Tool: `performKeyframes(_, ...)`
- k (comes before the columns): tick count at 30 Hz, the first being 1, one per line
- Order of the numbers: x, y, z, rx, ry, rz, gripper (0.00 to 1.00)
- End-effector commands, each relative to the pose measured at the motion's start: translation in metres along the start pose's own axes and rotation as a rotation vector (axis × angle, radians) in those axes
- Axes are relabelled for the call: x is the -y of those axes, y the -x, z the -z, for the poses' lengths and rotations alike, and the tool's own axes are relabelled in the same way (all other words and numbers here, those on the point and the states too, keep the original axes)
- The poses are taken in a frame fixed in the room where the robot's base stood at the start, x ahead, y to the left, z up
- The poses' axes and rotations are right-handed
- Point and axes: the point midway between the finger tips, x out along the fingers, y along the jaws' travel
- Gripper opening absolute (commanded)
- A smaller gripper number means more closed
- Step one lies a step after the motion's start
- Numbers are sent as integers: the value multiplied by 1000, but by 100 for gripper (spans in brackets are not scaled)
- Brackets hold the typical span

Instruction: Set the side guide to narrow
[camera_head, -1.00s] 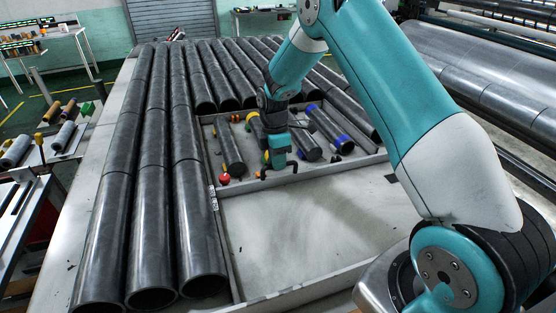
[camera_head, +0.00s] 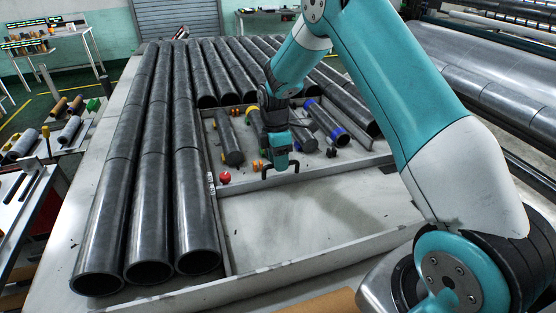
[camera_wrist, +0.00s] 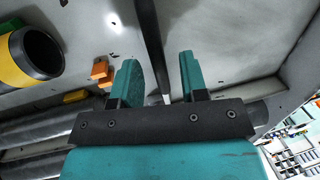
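My gripper (camera_head: 281,170) points down over the divider between the tube-filled part of the bench and the bare compartment. In the wrist view my gripper (camera_wrist: 159,82) has its two teal fingers apart. A dark bar (camera_wrist: 150,40) runs down the wrist view towards the gap between them; whether it lies between the fingers or below them I cannot tell. No part is clearly recognisable as the side guide.
Short dark tubes with coloured collars (camera_head: 229,140) lie behind my gripper. A yellow-collared tube (camera_wrist: 40,55) and an orange block (camera_wrist: 101,71) show in the wrist view. Long dark tubes (camera_head: 155,180) fill the left. The bare compartment floor (camera_head: 310,215) is clear.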

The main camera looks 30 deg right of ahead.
Motion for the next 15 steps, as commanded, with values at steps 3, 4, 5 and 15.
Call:
performKeyframes(3,0,0,-2,0,-2,0,40)
performKeyframes(4,0,0,-2,0,-2,0,40)
performKeyframes(5,0,0,-2,0,-2,0,40)
performKeyframes(15,-2,40,0,0,0,-8,40)
